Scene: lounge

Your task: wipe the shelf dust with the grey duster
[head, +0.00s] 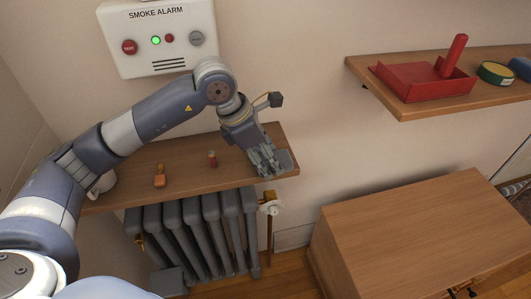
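A wooden shelf (190,184) runs along the wall above the radiator. My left gripper (267,168) reaches down to the shelf's right end, its fingers low over the board. A grey shape (287,161) shows beside and partly behind the fingertips. It may be the grey duster, but the fingers hide part of it and I cannot tell whether they grip it. I cannot make out dust on the board. My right gripper is not in view.
A grey radiator (195,232) is below. A right-hand shelf (430,103) holds a red dustpan (410,83). A wooden cabinet (420,230) stands lower right.

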